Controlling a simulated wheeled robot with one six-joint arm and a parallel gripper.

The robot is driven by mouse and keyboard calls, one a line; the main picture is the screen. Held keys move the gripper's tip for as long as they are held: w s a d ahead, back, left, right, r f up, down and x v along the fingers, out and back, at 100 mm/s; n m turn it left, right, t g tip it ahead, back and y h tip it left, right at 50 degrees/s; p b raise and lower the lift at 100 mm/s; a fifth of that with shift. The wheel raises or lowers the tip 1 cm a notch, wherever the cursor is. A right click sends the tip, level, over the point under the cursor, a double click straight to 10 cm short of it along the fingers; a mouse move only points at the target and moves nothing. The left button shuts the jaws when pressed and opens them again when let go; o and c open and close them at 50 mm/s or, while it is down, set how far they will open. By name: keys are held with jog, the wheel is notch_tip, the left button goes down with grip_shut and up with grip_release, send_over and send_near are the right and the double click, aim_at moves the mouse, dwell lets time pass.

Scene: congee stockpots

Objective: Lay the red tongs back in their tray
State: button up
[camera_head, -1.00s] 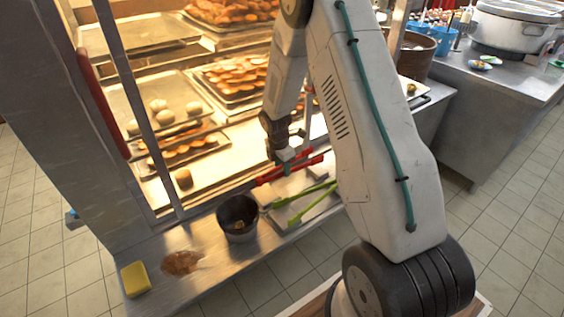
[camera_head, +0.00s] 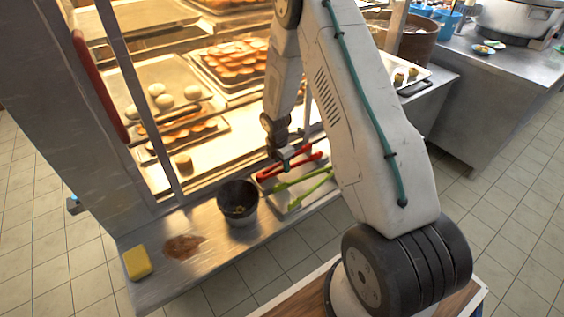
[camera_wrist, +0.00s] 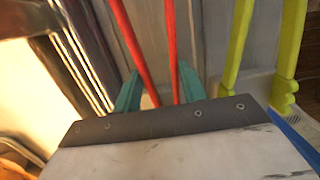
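The red tongs (camera_head: 268,173) are between the teal fingertips of my gripper (camera_head: 287,160), over the back part of a shallow metal tray (camera_head: 302,207). In the wrist view the two red arms of the tongs (camera_wrist: 172,45) run between the fingers of my gripper (camera_wrist: 160,96), with a finger close against each outer side. My gripper is shut on them. Green tongs (camera_head: 308,182) lie in the tray, in front of the red ones; they show at the right of the wrist view (camera_wrist: 240,40). I cannot tell whether the red tongs touch the tray.
A dark metal pot (camera_head: 238,205) stands just left of the tray. A yellow sponge (camera_head: 137,262) and a brown spill (camera_head: 183,246) are further left on the steel ledge. The lit cabinet with food trays (camera_head: 205,130) rises behind. Floor lies beyond the ledge's front edge.

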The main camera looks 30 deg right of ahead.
jog(key=o, duration=0.6)
notch_tip(320, 180, up, 8)
jog(key=s+a+r+m, duration=0.5)
jog(key=s+r+m, duration=0.1)
jog(key=s+r, duration=0.5)
jog(key=s+a+r+m+t+y, duration=0.1)
jog(key=s+a+r+m, duration=0.4)
jog(key=s+r, duration=0.6)
jog(key=s+a+r+m, duration=0.5)
jog(key=s+r+m, duration=0.2)
jog(key=s+r, duration=0.4)
jog(key=shift+s+a, duration=0.1)
jog(key=shift+s, duration=0.85)
